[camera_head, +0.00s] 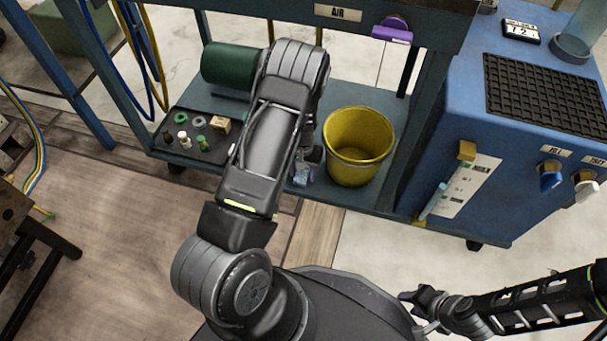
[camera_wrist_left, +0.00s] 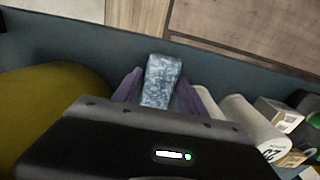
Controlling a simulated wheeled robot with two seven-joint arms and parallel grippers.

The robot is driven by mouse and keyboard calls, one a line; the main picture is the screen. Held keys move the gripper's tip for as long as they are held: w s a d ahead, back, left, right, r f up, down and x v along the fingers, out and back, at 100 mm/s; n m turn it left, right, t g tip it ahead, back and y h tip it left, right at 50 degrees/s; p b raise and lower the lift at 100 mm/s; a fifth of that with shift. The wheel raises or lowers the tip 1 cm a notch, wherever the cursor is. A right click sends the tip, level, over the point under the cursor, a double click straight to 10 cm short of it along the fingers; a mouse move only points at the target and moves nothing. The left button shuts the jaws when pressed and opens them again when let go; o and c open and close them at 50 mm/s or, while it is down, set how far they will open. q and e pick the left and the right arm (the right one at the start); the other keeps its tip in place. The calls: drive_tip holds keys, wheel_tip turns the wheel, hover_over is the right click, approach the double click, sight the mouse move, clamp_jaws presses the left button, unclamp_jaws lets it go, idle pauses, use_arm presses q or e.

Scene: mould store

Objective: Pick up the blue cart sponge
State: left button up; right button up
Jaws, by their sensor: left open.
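The blue cart sponge (camera_wrist_left: 162,78) is a pale, mottled blue block on the cart's lower shelf. In the head view a small part of the sponge (camera_head: 301,176) shows beside the yellow bucket, the rest hidden by my left arm. My left gripper (camera_wrist_left: 158,90) is open, with a purple fingertip on each side of the sponge; I cannot tell whether they touch it. In the head view my left gripper (camera_head: 311,158) is mostly hidden behind its own arm. My right gripper (camera_head: 418,306) is low at the right, away from the cart; its jaw opening is unclear.
A yellow bucket (camera_head: 358,148) stands close to the sponge. A dark tray (camera_head: 178,148) with small parts and a green roll (camera_head: 232,66) are left on the shelf. White cylinders (camera_wrist_left: 247,118) lie close beside the gripper. A blue machine (camera_head: 470,150) stands right.

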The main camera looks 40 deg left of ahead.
use_arm(q)
drive_tip(key=shift+c, duration=0.4)
drive_tip(key=c, duration=0.9)
